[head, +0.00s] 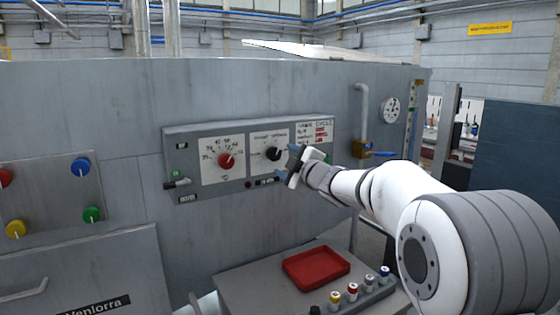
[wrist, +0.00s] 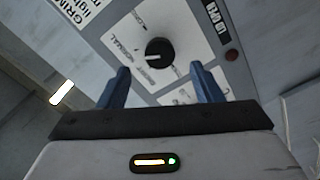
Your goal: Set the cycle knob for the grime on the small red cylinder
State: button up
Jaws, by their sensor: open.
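The black cycle knob (head: 273,154) is on a white dial plate in the middle of the grey control panel. It also shows in the wrist view (wrist: 159,52), beyond and between my fingertips, its white pointer line toward the left of that picture. My gripper (head: 296,160) is just right of the knob in the head view; its blue fingers (wrist: 161,75) are open with nothing between them. Small cylinders with coloured tops stand in a row at the lower right; a red-topped one (head: 352,290) is among them. Any grime on it is too small to make out.
A red-knobbed temperature dial (head: 227,160) is left of the cycle knob. A printed chart (head: 316,133) is right of it, partly behind my gripper. A red tray (head: 316,267) sits on the ledge below.

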jog(key=v, duration=0.2)
jog(key=shift+s+d, duration=0.2)
jog(key=shift+s, duration=0.05)
jog(key=shift+d, duration=0.1)
jog(key=s+d+f+m+g+h+p, duration=0.1)
jog(key=s+d+f+m+h, duration=0.2)
jog(key=s+d+m+h, duration=0.3)
jog(key=s+d+f+m+g+h+p, duration=0.1)
jog(key=s+d+f+m+h+p, duration=0.25)
jog(key=d, duration=0.55)
jog(key=s+f+m+g, duration=0.3)
jog(key=s+f, duration=0.1)
jog(key=s, duration=0.6)
jog(key=s+d+f+m+g, duration=0.1)
jog(key=s+f+m+g, duration=0.2)
jog(key=s, duration=0.7)
jog(key=s+d+f+m+g, duration=0.1)
jog(key=s+f+m+g, duration=0.2)
jog(key=s+f, duration=0.3)
jog(key=s+g, duration=0.1)
jog(key=s, duration=0.3)
jog(key=shift+s, duration=0.15)
jog(key=shift+h, duration=0.25)
jog(key=shift+c, duration=0.5)
